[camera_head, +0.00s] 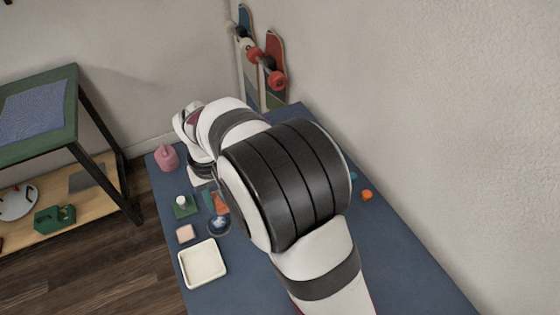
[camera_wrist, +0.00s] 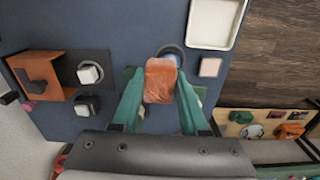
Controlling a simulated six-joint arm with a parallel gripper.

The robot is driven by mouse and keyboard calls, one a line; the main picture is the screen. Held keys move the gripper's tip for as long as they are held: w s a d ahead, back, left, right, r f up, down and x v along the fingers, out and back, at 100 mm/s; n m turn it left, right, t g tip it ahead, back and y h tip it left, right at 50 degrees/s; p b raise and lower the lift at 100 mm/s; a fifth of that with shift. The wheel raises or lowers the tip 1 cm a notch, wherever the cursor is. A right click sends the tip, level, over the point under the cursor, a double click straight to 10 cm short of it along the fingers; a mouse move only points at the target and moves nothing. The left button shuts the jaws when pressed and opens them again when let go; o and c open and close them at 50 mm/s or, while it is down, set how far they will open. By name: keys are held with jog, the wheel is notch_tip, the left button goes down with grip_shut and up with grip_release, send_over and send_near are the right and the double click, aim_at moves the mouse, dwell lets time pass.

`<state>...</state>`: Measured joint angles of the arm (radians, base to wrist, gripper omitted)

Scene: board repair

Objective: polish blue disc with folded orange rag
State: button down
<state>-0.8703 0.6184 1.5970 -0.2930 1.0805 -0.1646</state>
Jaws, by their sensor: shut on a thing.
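The folded orange rag (camera_wrist: 160,82) is held between the two green fingers of my gripper (camera_wrist: 161,74) in the wrist view. The blue disc (camera_wrist: 172,53) sits in a dark round holder just beyond the rag, which overlaps and partly hides it. In the head view the disc (camera_head: 219,223) lies on the blue table, with the rag (camera_head: 221,203) just behind it. My arm hides most of my gripper there. I cannot tell whether the rag touches the disc.
On the blue table (camera_head: 400,255), a cream tray (camera_head: 203,263), a pale pink square (camera_head: 185,233), a green base with a white knob (camera_head: 184,209) and a pink bottle (camera_head: 167,158) stand near the disc. A small orange piece (camera_head: 366,195) lies right of my arm.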

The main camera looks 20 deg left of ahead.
jog(key=s+a+f, duration=0.2)
send_over(221, 228)
jog(key=shift+f, duration=2.8)
jog(key=shift+w+a+f, duration=0.45)
jog(key=shift+a+f, duration=0.05)
jog(key=shift+f, duration=0.25)
jog(key=shift+w+a, duration=0.95)
jog(key=shift+w, duration=0.05)
jog(key=s+d, duration=0.2)
jog(key=s, duration=0.1)
jog(key=shift+d, duration=0.4)
notch_tip(221, 228, up, 8)
